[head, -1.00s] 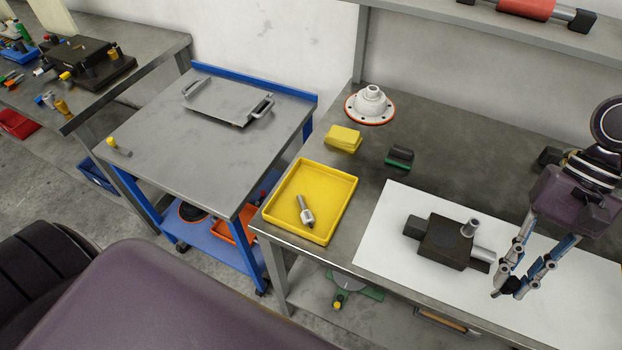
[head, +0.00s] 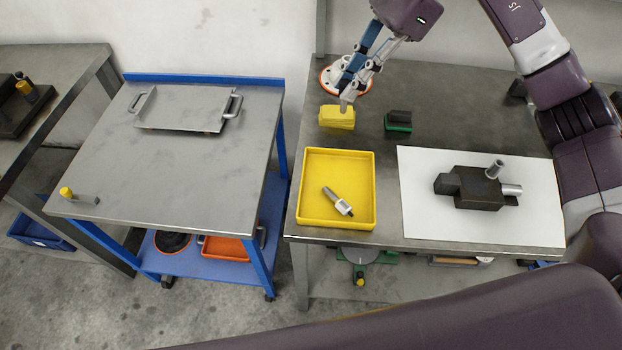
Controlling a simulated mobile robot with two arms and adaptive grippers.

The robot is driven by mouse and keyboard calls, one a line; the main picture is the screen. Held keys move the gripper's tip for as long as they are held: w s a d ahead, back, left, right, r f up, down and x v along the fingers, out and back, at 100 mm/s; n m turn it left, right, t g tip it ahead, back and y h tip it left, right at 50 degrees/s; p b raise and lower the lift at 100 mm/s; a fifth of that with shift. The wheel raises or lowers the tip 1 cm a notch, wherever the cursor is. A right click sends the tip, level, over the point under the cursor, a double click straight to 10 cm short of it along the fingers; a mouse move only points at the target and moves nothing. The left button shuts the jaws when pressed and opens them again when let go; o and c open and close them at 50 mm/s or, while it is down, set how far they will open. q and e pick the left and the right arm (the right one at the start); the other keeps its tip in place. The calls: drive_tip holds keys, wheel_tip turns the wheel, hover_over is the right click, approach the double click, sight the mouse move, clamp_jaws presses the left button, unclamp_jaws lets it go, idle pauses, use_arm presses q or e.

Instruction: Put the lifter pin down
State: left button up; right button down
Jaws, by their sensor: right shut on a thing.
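My right gripper (head: 352,88) reaches in from the top, over the back of the steel bench. It is shut on a small light-grey piece (head: 344,106), perhaps the lifter pin, mostly hidden by the fingers. The gripper and piece overlap the yellow sponge-like block (head: 334,119) in the picture; I cannot tell whether they touch it. A yellow tray (head: 317,222) stands on the bench nearer me. A metal pin-like part with a square collar (head: 342,207) lies tilted in it. My left gripper is not in view.
A white sheet (head: 425,215) carries a dark block (head: 478,190) with metal pins. A green-and-black block (head: 398,121) sits behind it. A white flanged part (head: 328,78) is partly hidden behind my gripper. The blue cart (head: 100,150) stands left; its top is mostly clear.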

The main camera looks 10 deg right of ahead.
drive_tip(key=f+p, duration=0.1)
drive_tip(key=f, duration=0.5)
drive_tip(key=f+p, duration=0.2)
drive_tip(key=f, duration=0.4)
drive_tip(key=f+p, duration=0.2)
drive_tip(key=f, duration=0.5)
drive_tip(key=shift+s+d+f, duration=0.1)
drive_tip(key=shift+d, duration=0.2)
drive_tip(key=shift+f, duration=0.25)
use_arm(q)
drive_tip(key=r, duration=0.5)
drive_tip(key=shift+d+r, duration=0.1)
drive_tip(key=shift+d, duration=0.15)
use_arm(e)
drive_tip(key=shift+f, duration=0.1)
drive_tip(key=shift+f+b, duration=0.1)
drive_tip(key=shift+b, duration=0.2)
drive_tip(key=c, duration=1.8)
unclamp_jaws()
drive_tip(key=shift+c, duration=0.2)
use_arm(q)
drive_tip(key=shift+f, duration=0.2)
